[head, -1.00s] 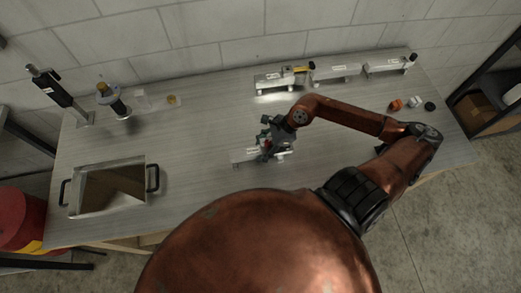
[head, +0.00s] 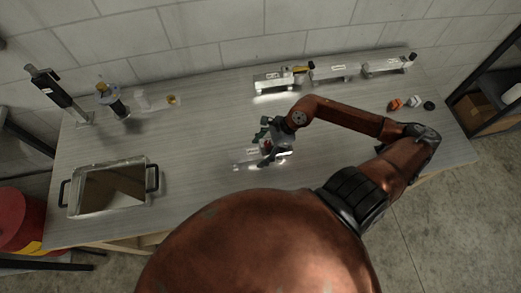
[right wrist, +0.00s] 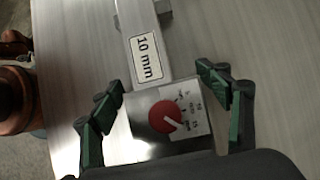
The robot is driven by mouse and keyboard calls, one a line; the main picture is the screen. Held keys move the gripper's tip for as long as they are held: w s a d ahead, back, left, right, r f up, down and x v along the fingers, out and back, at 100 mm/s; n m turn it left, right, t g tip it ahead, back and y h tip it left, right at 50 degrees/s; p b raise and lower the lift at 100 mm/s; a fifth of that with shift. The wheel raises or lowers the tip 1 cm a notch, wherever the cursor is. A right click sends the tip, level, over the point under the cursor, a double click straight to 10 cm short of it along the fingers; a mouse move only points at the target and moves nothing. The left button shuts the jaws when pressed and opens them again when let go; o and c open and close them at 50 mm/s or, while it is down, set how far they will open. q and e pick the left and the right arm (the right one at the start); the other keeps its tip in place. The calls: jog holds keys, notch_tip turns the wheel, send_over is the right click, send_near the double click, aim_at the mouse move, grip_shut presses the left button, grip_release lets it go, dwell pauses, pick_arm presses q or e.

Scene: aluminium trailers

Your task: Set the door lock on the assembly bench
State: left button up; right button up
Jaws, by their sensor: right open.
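A metal lock piece with a bar labelled "10 mm" (right wrist: 146,57) lies on the bench; its label also shows in the head view (head: 252,152). Its block carries a red round knob (right wrist: 165,116) with a white pointer line, angled to the lower right, beside a white dial plate (right wrist: 186,112) with small marks too small to read surely. My right gripper (right wrist: 160,79) is open, with one green-padded finger on each side of the block and knob, apart from the knob. In the head view the right gripper (head: 262,147) hangs over this piece and partly hides it. My left gripper is not in view.
The grey bench (head: 205,130) is mostly clear around the piece. Labelled metal fixtures (head: 335,72) stand along the back right. Small orange, white and black caps (head: 413,102) lie at right. A handled tray (head: 112,205), a black stand (head: 50,88) and a cylinder (head: 112,100) stand at left.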

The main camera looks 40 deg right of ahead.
jog(key=p+v, duration=0.1)
jog(key=v, duration=1.1)
jog(key=shift+r, duration=0.15)
